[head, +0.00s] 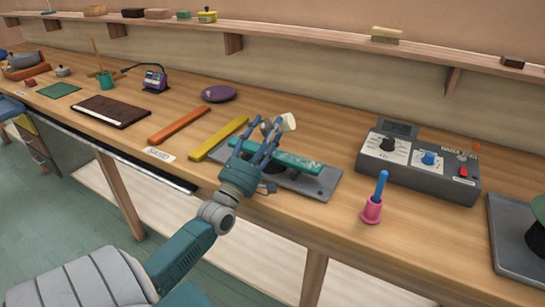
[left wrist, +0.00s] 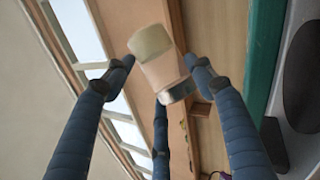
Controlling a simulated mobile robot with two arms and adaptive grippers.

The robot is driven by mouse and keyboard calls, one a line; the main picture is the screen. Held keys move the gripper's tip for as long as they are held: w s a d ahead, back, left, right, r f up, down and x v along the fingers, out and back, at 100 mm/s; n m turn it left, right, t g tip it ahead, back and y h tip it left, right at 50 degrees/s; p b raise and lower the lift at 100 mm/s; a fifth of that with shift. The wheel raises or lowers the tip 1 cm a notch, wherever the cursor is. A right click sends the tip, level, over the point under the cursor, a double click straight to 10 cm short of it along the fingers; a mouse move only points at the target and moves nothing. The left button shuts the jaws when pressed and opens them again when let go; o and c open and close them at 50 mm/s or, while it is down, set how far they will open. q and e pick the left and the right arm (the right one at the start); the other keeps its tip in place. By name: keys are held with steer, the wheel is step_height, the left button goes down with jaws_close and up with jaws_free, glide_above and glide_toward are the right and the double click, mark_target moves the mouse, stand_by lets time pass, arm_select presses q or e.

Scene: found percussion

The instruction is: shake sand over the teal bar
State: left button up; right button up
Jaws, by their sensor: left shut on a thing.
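The teal bar (head: 300,165) lies on a dark grey plate (head: 323,184) at the middle of the bench. My left gripper (head: 267,130) is over the bar's left part, its fingers pointing up and away. It is shut on a small pale shaker (head: 289,122), which sits tilted at the fingertips above the bar. In the left wrist view the shaker (left wrist: 160,62) shows a cream end and a grey band between the blue fingers, and the teal bar (left wrist: 262,60) runs along the right side. No falling sand shows. The fingers hide part of the bar. My right gripper is not in view.
A yellow bar (head: 218,139) and an orange bar (head: 180,125) lie left of the plate. A purple disc (head: 219,93) lies behind them.

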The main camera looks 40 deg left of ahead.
arm_select(q)
steer(key=shift+s+a, duration=0.15)
steer(key=shift+a, duration=0.35)
steer(key=shift+r+m, duration=0.25)
steer(key=shift+m, duration=0.25)
steer(key=m+h+p, duration=0.1)
steer(key=m+p, duration=0.1)
steer(key=r+m+g+h+p, duration=0.1)
steer(key=m+h, duration=0.1)
steer(key=r+m+h+p, duration=0.1)
steer(key=m+p, duration=0.1)
steer(key=m, duration=0.1)
steer(key=shift+g+p, duration=0.3)
steer(key=m+g+h+p, duration=0.1)
steer(key=m+p, duration=0.2)
steer(key=p, duration=0.1)
steer(key=r+m+g+p, duration=0.1)
steer(key=m+p, duration=0.1)
steer(key=p, duration=0.2)
steer(key=shift+d+m+h, duration=0.1)
steer(key=shift+m+h, duration=0.3)
steer(key=shift+g, duration=0.3)
steer(key=shift+f, duration=0.2)
